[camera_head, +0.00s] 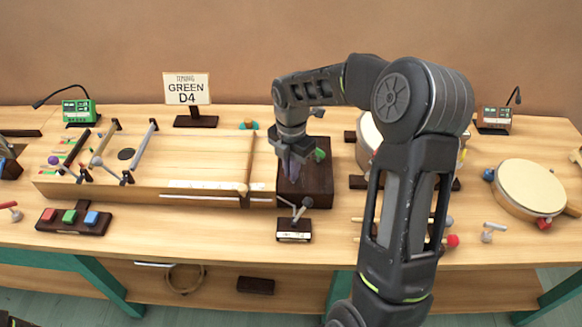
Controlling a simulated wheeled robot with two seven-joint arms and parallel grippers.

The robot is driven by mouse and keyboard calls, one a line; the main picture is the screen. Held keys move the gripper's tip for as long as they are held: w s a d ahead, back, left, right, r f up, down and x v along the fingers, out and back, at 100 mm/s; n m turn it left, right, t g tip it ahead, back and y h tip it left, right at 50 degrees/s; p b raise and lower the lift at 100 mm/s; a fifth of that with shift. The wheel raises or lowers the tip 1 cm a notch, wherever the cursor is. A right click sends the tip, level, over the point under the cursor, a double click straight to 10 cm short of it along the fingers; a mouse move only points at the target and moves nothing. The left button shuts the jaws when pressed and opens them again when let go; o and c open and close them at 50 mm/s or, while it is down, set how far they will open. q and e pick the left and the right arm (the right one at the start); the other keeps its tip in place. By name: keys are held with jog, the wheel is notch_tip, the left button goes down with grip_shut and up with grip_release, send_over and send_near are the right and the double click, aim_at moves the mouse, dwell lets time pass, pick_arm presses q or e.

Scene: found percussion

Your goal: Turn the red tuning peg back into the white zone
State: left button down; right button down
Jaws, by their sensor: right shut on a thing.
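The dark brown peg block (318,190) stands at the right end of the long wooden string box (195,150). A green peg (320,155) shows on the block, just right of my gripper. My right gripper (292,172) reaches down onto the left part of the block and is shut. The red tuning peg does not show apart from the fingers and appears to be hidden between them. A small metal pointer on a dark stand (294,232) is in front of the block; its white zone is too small to make out.
A sign reading "GREEN D4" (188,90) stands behind the box. A block with red, green and blue buttons (74,220) is at the front left. A round drum (530,188) lies at the right. My right arm hides another drum and some mallets.

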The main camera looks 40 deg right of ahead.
jog(key=n+p, duration=0.1)
jog(key=n, duration=0.2)
jog(key=n+p, duration=0.1)
jog(key=n, duration=0.2)
jog(key=shift+s+d+r+n, duration=0.1)
jog(key=shift+s+r+n, duration=0.05)
jog(key=shift+n, duration=0.15)
jog(key=n+p, duration=0.2)
jog(key=n, duration=0.2)
jog(key=shift+s+d+p, duration=0.1)
jog(key=shift+p, duration=0.25)
jog(key=shift+d+n+p, duration=0.1)
jog(key=shift+n+p, duration=0.5)
jog(key=shift+n, duration=0.7)
jog(key=c, duration=1.6)
grip_release()
